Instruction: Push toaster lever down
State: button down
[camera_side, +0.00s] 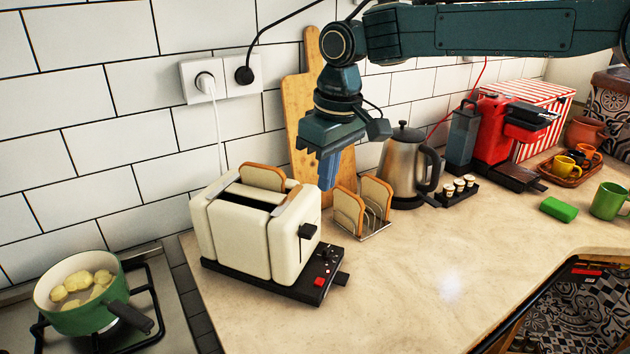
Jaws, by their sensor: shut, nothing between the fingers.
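A cream toaster (240,235) on a black base stands on the counter at the left. One slice of bread (263,177) sticks up from its far slot. The black toaster lever (309,230) is on the end facing right and sits high on that end. My gripper (328,180) is shut and empty, pointing down. It appears above and behind the lever in the picture, near the toast rack, and apart from the toaster.
A toast rack (376,224) with two slices stands right of the toaster. Behind are a wooden board (300,100) and a kettle (403,165). A green pot (85,315) sits on the stove at left. The front counter (410,290) is clear.

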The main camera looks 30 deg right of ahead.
aim_at(310, 230)
jog(key=shift+w+a+f, duration=0.25)
jog(key=shift+a+f, duration=0.1)
jog(key=shift+a, duration=0.15)
jog(key=shift+w+a+f, duration=0.25)
jog(key=shift+a+f, duration=0.1)
jog(key=shift+a, duration=0.1)
jog(key=shift+f, duration=0.15)
jog(key=shift+w+a+f, duration=0.1)
jog(key=shift+w+f, duration=0.1)
jog(key=shift+f, duration=1.5)
jog(key=shift+w+f, duration=0.15)
jog(key=shift+f, duration=1.5)
